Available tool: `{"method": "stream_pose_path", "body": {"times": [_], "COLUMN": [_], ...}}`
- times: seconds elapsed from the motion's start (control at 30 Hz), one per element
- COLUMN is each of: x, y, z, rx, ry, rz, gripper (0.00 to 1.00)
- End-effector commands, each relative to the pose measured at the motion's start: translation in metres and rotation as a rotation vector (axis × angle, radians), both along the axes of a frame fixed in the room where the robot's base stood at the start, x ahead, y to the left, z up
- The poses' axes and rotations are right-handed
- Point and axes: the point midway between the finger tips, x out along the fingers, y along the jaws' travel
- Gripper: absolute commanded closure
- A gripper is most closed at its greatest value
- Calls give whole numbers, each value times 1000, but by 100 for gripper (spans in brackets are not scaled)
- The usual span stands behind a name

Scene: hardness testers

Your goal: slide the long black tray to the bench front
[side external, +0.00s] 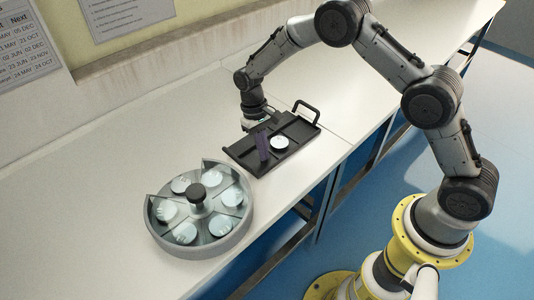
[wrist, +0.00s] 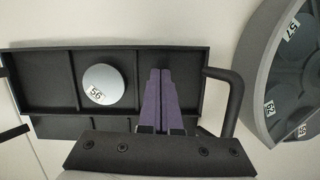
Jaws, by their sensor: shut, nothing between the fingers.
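The long black tray (side external: 291,133) lies on the bench with a raised handle (side external: 306,110) at its far right end. It also shows in the wrist view (wrist: 48,80), divided into compartments, with a handle (wrist: 236,102) at its right end. A pale round disc (wrist: 104,84) labelled 56 sits in its middle compartment. My gripper (wrist: 160,72) is shut, its purple fingers side by side and empty. The fingers reach over the tray's near wall into the compartment at the right in the wrist view. Whether the tips touch the tray cannot be told.
A round grey carousel (side external: 157,230) with several pale discs stands close to the tray's near end. The bench front edge (side external: 338,168) runs to the right of the tray, with a strip of bare bench between. A wall stands behind; blue floor lies beyond the front.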

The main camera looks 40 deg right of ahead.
Motion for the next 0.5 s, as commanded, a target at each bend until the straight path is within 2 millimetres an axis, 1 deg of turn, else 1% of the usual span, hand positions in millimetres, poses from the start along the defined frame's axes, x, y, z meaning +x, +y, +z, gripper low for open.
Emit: {"method": "stream_pose_path", "body": {"times": [0.1, 0.2, 0.5], "x": [-11, -15, -16], "y": [1, 2, 2], "z": [0, 0, 1], "rx": [0, 0, 0], "ry": [1, 0, -1], "rz": [0, 0, 0], "gripper": [100, 100, 100]}}
